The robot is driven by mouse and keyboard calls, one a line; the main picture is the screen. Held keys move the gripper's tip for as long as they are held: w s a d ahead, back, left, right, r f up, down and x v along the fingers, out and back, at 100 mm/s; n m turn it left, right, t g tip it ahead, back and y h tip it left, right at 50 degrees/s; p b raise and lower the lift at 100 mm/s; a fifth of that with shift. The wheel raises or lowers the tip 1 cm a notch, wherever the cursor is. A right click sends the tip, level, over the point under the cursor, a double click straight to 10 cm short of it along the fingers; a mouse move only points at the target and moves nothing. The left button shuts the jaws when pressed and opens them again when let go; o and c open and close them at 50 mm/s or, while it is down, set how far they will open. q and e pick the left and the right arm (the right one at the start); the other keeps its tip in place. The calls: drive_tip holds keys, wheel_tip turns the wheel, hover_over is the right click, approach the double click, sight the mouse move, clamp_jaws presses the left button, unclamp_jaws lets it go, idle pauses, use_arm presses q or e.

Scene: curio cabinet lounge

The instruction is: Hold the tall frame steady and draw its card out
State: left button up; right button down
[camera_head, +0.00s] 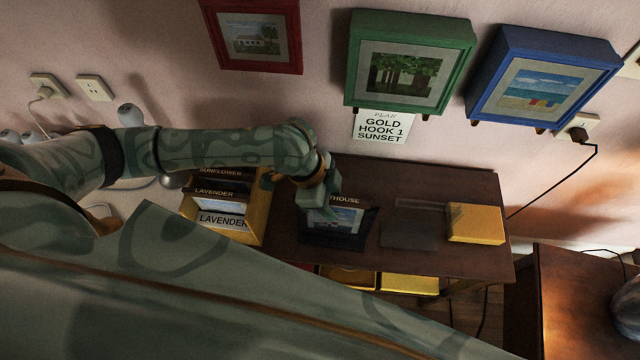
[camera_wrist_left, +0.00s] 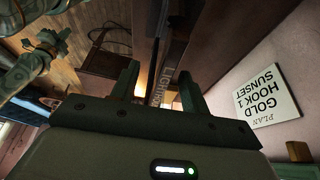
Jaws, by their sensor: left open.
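The tall dark frame (camera_head: 312,238) stands on the cabinet top, with a small seaside picture in it. A card with a label ending in "THOUSE" (camera_head: 346,200) shows at its top edge, partly hidden by my gripper. My left gripper (camera_head: 321,198) is just above the frame's top left. In the left wrist view, the open fingers of my left gripper (camera_wrist_left: 160,78) are on either side of the card's label (camera_wrist_left: 167,82), and no grip on it shows. Part of my right arm shows at the upper left of that view; its jaw state is unclear.
A yellow box (camera_head: 257,225) with cards marked "LAVENDER" and "SUNFLOWER" stands left of the frame. A yellow block (camera_head: 476,223) lies to the right on the cabinet (camera_head: 470,185). A plan sign (camera_head: 383,127) reads "GOLD HOOK 1 SUNSET". Red, green and blue frames hang above.

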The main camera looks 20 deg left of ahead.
use_arm(q)
drive_tip(key=shift+x, duration=1.5)
clamp_jaws()
drive_tip(key=shift+s+f, duration=0.25)
idle(1.3)
